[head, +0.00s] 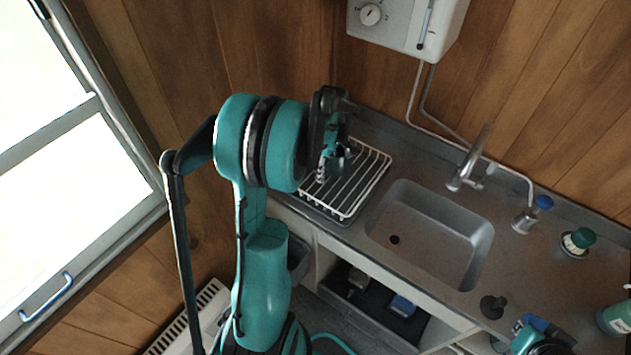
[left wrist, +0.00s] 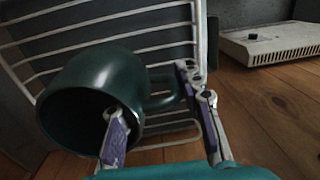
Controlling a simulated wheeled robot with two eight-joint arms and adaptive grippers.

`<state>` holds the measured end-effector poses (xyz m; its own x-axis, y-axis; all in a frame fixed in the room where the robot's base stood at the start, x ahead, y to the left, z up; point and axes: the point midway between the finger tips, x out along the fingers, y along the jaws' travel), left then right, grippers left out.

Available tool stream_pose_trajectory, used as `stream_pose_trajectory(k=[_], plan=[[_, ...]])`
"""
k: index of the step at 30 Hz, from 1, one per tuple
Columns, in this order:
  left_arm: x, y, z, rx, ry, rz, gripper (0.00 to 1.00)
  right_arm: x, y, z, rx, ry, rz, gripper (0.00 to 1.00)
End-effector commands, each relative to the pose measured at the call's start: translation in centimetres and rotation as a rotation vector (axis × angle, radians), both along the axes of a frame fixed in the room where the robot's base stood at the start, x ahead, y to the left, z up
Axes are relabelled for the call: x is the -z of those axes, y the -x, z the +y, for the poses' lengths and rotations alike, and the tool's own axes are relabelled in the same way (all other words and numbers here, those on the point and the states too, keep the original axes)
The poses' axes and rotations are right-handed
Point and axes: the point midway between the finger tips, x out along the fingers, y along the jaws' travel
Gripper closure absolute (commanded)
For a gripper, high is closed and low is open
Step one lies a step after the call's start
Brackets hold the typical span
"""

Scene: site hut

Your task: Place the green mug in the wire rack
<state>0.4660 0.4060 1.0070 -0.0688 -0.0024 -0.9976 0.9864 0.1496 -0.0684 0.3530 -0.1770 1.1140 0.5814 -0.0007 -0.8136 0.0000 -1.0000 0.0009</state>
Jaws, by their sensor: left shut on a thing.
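The green mug (left wrist: 95,75) is dark green and tilted, with its mouth toward the camera in the left wrist view. My left gripper (left wrist: 160,125) is shut on the mug, one finger at its mouth and the other on the handle side. In the head view my left gripper (head: 332,165) is over the back left part of the white wire rack (head: 368,188), and the mug is mostly hidden there. The rack's wires (left wrist: 150,12) show behind the mug; whether the mug touches them is unclear. My right gripper (head: 523,328) is at the lower right, partly cut off.
The steel sink (head: 430,235) with its tap (head: 468,165) lies right of the rack. A blue-topped dispenser (head: 532,215), a green-topped brush (head: 578,242), a black plug (head: 492,306) and a green bottle (head: 615,318) stand on the right counter. A heater (head: 405,22) hangs above.

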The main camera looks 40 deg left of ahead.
Motion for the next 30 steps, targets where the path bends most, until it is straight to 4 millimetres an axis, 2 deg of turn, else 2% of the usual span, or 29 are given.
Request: stream_pose_trajectory(k=[3, 7, 11, 18, 29, 30], plan=[[1.4, 0.9, 2.0, -0.001, 0.001, 0.000, 1.00, 0.6, 0.0, 0.0, 0.000, 0.000, 0.000, 1.00], [2.0, 1.4, 3.0, 0.002, 0.000, 0.000, 1.00, 0.7, 0.0, 0.0, 0.000, 0.000, 0.000, 1.00], [2.8, 1.4, 3.2, 0.003, 0.000, 0.000, 1.00, 0.9, 0.0, 0.0, 0.000, 0.000, 0.000, 1.00], [6.1, 1.4, 3.1, 0.003, 0.000, 0.000, 1.00, 1.9, 0.0, 0.0, 0.000, 0.000, 0.000, 1.00], [6.5, 1.4, 3.1, 0.003, 0.000, 0.000, 1.00, 2.2, 0.0, 0.0, 0.000, 0.000, 0.000, 1.00], [6.5, 1.4, 3.1, 0.003, 0.000, 0.000, 0.62, 2.2, 0.0, 0.0, 0.000, 0.000, 0.000, 1.00]])
